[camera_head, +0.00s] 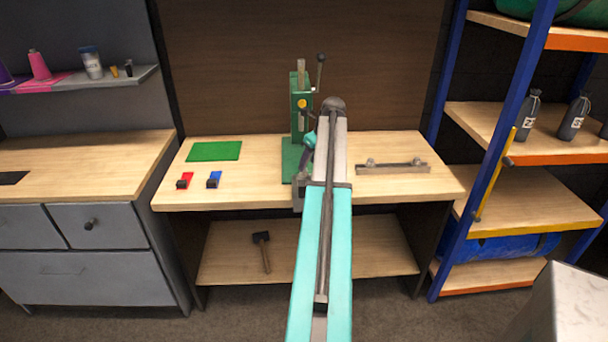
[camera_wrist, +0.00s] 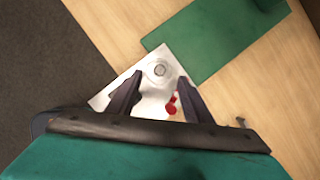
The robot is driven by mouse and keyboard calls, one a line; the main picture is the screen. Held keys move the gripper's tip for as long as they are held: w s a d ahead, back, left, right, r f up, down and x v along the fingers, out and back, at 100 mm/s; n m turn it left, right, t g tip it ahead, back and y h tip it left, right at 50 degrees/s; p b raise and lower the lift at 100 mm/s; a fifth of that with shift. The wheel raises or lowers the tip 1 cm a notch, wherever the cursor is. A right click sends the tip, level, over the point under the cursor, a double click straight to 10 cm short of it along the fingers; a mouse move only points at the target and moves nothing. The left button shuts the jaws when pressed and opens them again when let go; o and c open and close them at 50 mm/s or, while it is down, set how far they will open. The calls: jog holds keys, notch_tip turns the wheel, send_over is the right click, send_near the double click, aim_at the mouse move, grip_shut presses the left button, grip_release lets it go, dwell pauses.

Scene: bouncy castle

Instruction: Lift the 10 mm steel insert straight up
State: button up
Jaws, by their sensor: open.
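In the wrist view a small round steel piece (camera_wrist: 159,69), which looks like the insert, sits on a pale metal plate (camera_wrist: 178,62). My gripper (camera_wrist: 160,77) is open, with one dark finger on each side of the round piece and a gap to it on both sides. A small red part (camera_wrist: 171,105) shows between the fingers, nearer my palm. The plate lies beside a green base (camera_wrist: 225,40). In the head view my arm hides the insert, and my gripper cannot be made out clearly in front of the green press (camera_head: 301,112).
The wooden workbench (camera_head: 240,190) holds a green mat (camera_head: 213,151), a red block (camera_head: 184,180), a blue block (camera_head: 214,179) and a metal bar (camera_head: 393,168). A mallet (camera_head: 261,250) lies on the lower shelf. A blue-framed rack (camera_head: 500,140) stands right.

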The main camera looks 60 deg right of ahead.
jog(key=shift+p+x, duration=0.5)
jog(key=shift+x, duration=1.55)
jog(key=shift+w, duration=0.2)
jog(key=shift+r, duration=0.1)
grip_shut()
jog(key=shift+r, duration=0.1)
notch_tip(320, 180, up, 10)
jog(key=b, duration=0.2)
